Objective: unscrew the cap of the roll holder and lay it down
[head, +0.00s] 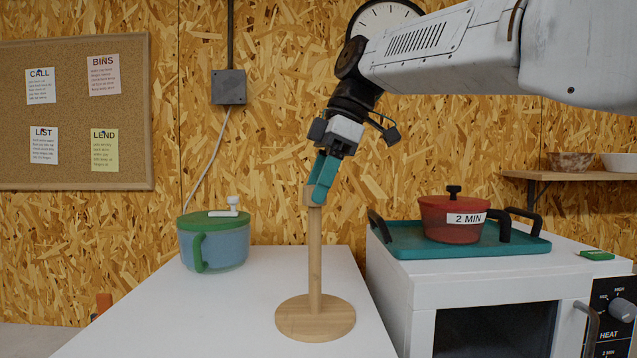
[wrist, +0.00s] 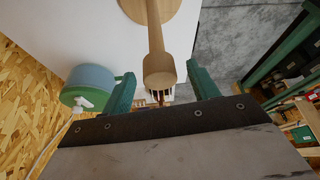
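The roll holder is a light wooden post (head: 315,250) standing upright on a round base (head: 316,320) on the white bench. Its round wooden cap (wrist: 159,72) sits on top of the post; in the head view the teal fingers partly cover it. My gripper (head: 321,187) reaches down at a tilt to the cap. In the wrist view its two teal fingers (wrist: 160,76) stand on either side of the cap, with a narrow gap showing on both sides. The gripper is open and holds nothing.
A blue pot with a green lid (head: 213,240) stands at the left on the white bench (head: 150,320). To the right, a microwave (head: 400,285) carries a teal tray (head: 415,250) with a red pot (head: 452,222). The bench between blue pot and holder is clear.

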